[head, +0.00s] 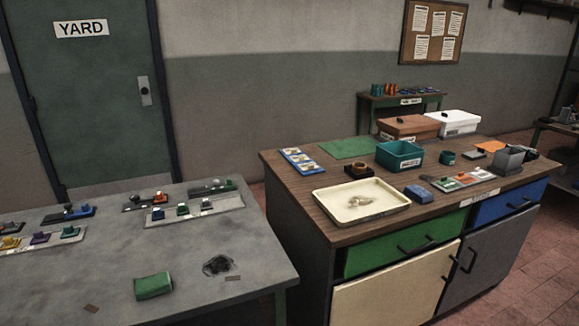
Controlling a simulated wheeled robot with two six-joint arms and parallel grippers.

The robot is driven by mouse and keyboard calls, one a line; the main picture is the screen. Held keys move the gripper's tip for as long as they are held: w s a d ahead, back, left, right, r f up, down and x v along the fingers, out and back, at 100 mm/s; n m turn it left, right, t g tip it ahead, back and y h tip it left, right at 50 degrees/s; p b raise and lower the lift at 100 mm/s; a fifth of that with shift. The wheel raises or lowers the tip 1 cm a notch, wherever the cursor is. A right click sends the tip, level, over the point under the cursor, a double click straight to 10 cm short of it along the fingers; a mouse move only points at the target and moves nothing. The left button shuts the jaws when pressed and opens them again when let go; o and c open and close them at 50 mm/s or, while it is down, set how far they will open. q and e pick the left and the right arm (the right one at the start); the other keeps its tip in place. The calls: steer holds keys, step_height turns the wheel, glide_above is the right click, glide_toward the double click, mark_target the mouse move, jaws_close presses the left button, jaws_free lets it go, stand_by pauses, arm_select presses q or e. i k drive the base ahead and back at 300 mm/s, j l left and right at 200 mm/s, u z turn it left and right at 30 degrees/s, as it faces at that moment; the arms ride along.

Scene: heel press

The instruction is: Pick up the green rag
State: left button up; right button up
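Neither of my grippers shows in the head view, and nothing is seen holding the green bundle.
A dark crumpled heap (217,265) lies right of the bundle. Boards with small coloured parts (193,209) stand along the grey table's back. A gap separates this table from the cabinet, which carries a cream tray (319,198) and a teal bin (399,156).

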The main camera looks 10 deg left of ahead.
mark_target(156, 284)
steer(key=u, duration=1.3)
